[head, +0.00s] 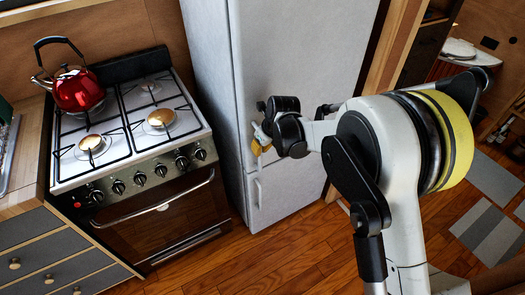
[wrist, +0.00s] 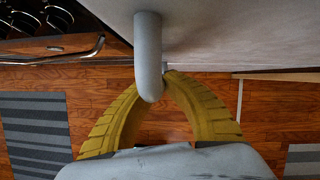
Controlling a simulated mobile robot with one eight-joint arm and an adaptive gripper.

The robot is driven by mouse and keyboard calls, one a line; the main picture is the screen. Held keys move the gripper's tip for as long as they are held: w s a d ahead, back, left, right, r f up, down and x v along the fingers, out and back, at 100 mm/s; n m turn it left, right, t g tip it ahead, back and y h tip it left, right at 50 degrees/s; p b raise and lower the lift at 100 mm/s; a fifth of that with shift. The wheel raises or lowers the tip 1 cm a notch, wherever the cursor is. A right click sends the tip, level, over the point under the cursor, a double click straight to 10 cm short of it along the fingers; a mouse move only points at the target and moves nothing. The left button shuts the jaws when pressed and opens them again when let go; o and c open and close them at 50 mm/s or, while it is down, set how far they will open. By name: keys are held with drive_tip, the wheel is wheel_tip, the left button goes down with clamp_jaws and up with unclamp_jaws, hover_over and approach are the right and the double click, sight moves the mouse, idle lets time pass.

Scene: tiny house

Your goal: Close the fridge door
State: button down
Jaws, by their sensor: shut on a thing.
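The grey-white fridge (head: 290,70) stands behind the stove's right end, with a tall upper door and a smaller lower door. I see no clear gap at the upper door. My gripper (head: 258,142) is at the lower left part of the fridge front, just above the lower door's handle (head: 258,192). In the wrist view, the yellow fingers of my gripper (wrist: 160,84) are shut on a pale rounded fridge handle (wrist: 148,50). The handle's tip shows between the fingertips.
A stove (head: 140,150) with a red kettle (head: 78,88) stands left of the fridge. A wooden door frame (head: 398,45) is to the right. The wooden floor (head: 290,258) in front is clear, with striped rugs (head: 488,235) at the right.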

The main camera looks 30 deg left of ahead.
drive_tip(key=shift+w+a+r, duration=0.1)
drive_tip(key=shift+a+r, duration=0.15)
drive_tip(key=shift+a, duration=0.2)
drive_tip(key=c, duration=1.7)
unclamp_jaws()
drive_tip(key=shift+o, duration=1.4)
drive_tip(key=shift+a+f, duration=0.25)
drive_tip(key=v, duration=1.2)
drive_tip(key=shift+d, duration=0.2)
drive_tip(key=shift+r, duration=0.1)
